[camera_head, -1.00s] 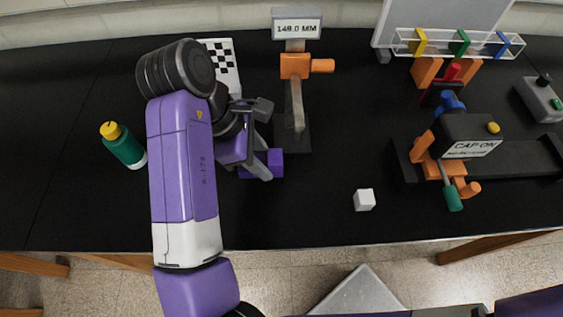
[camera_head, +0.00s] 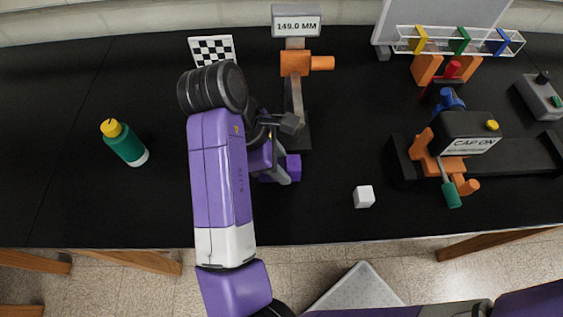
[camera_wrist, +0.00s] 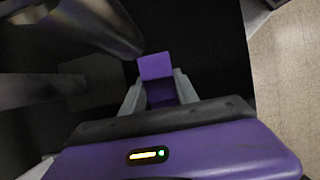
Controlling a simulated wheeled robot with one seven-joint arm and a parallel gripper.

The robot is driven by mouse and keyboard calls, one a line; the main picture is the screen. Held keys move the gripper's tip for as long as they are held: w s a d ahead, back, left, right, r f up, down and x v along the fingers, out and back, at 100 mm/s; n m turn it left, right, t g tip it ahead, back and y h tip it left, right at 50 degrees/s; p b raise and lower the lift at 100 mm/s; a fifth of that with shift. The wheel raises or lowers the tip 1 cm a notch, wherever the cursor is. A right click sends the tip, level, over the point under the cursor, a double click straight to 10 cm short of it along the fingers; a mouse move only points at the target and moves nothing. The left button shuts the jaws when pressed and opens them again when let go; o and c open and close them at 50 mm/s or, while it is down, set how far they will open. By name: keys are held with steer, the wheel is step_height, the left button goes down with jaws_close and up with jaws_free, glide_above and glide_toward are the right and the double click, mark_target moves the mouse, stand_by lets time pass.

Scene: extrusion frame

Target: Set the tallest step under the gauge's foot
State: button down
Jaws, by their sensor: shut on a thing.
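A purple stepped block (camera_head: 293,168) is held in my gripper (camera_head: 282,171), low over the black bench and just in front of the gauge. In the wrist view, the block (camera_wrist: 156,67) sits between the two grey fingers, with a lighter upper face and a darker lower part. The gauge (camera_head: 296,62) stands upright with an orange slider and a display reading 149.0 MM. Its long grey arm reaches down and forward toward the dark base beside the block. A large grey rounded bar (camera_wrist: 95,25) passes close to the block in the wrist view. Whether they touch cannot be told.
A white cube (camera_head: 364,197) lies to the right on the bench. A capping fixture (camera_head: 467,135) and a rack of coloured clips (camera_head: 458,42) fill the right. A checkered board (camera_head: 212,50) is behind my arm.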

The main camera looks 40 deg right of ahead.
steer(key=shift+f, duration=0.5)
steer(key=c, duration=0.9)
jaws_free()
steer(key=shift+r, duration=0.1)
steer(key=shift+r, duration=0.35)
steer(key=v, duration=1.2)
steer(key=shift+r, duration=0.15)
steer(key=shift+p, duration=0.3)
